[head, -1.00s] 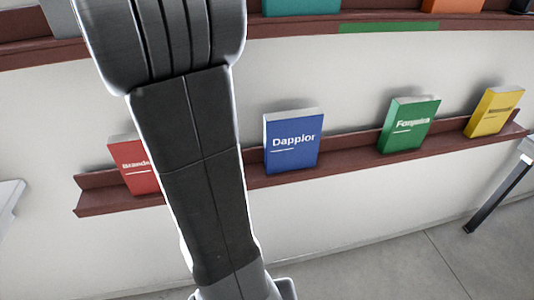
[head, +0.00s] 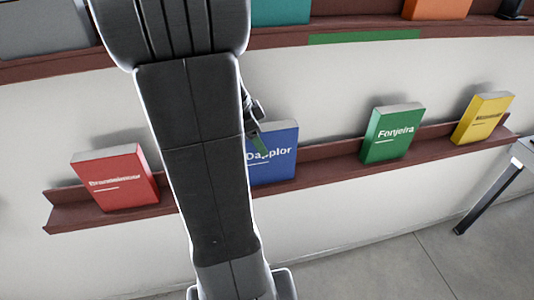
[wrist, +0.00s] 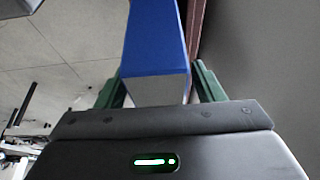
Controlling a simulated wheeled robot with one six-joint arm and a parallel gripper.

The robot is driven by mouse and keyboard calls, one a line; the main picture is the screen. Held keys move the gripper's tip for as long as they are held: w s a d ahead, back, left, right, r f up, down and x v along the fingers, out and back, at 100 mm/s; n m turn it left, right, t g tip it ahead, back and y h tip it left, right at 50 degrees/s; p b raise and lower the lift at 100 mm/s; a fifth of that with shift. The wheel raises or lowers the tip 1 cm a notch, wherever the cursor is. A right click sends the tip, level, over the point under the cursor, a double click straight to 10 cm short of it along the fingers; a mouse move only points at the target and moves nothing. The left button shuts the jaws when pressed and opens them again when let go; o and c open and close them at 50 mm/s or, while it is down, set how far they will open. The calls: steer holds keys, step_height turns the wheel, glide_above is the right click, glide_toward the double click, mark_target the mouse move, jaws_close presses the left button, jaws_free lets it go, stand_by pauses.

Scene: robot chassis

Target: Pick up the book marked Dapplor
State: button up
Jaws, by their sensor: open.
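The blue book marked Dapplor (head: 275,163) stands leaning on the lower brown ledge in the head view. My arm covers its left part, and a green finger of my gripper (head: 258,143) shows in front of its upper left. In the wrist view the blue book (wrist: 155,40) lies between the two green fingers of my gripper (wrist: 160,84), its pale page edge facing the palm. The fingers are apart, one on each side of the book. A narrow gap shows on the right; contact on the left cannot be told.
On the same lower ledge (head: 330,165) stand a red book (head: 115,178) at left, a green Fonjeira book (head: 392,133) and a yellow book (head: 483,118) at right. An upper shelf (head: 285,38) holds more items above. A table leg (head: 490,195) stands at far right.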

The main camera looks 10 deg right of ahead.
steer(key=shift+d+f+p, duration=0.2)
steer(key=shift+d, duration=0.45)
steer(key=shift+d+f+p, duration=0.15)
steer(key=shift+d+p, duration=0.05)
steer(key=shift+d, duration=0.4)
steer(key=shift+f, duration=0.2)
steer(key=shift+f, duration=0.1)
jaws_close()
steer(key=shift+w, duration=0.1)
